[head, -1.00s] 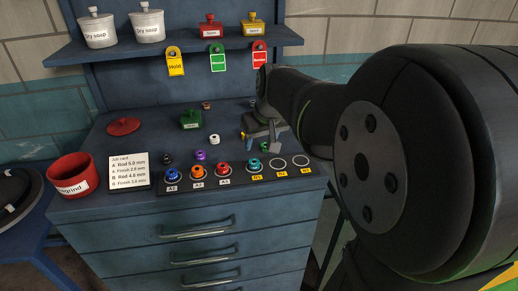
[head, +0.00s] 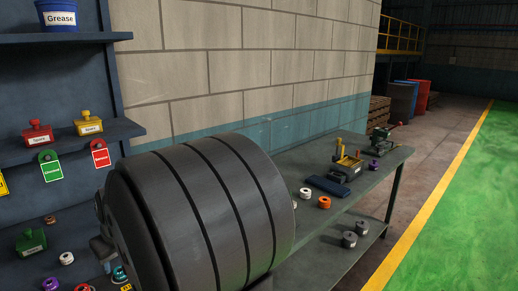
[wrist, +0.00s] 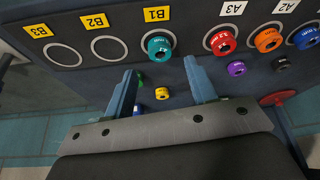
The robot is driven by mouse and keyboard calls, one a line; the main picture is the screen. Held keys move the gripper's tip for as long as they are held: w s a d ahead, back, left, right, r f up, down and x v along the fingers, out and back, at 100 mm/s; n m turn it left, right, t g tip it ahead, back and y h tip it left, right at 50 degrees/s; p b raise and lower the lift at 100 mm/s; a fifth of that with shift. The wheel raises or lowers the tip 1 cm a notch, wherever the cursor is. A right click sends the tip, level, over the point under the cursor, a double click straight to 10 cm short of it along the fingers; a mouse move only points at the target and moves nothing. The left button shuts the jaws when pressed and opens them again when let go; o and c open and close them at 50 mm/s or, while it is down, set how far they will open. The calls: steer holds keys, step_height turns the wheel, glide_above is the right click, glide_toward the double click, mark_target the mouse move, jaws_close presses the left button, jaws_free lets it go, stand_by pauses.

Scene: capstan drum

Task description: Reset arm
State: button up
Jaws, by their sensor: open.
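My gripper (wrist: 160,68) shows in the wrist view with its two blue fingers apart and nothing between the tips. It hangs over the labelled row on the cabinet top. A teal spool (wrist: 160,45) sits at B1, and the B2 ring (wrist: 110,50) and B3 ring (wrist: 63,54) are empty. A red spool (wrist: 222,42), an orange spool (wrist: 268,39) and a blue spool (wrist: 305,38) sit on the A side. In the head view my dark arm hides most of the gripper and much of the cabinet top.
Loose purple (wrist: 236,68), black (wrist: 280,62) and yellow (wrist: 162,93) pieces lie beside the row. In the head view, a side bench (head: 300,255) holds a yellow device (head: 346,165), a dark blue block (head: 328,186) and several spools. The green floor (head: 455,210) is clear.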

mark_target(120, 270)
steer(key=x, duration=0.5)
steer(key=shift+f, duration=0.1)
steer(key=shift+r, duration=1.65)
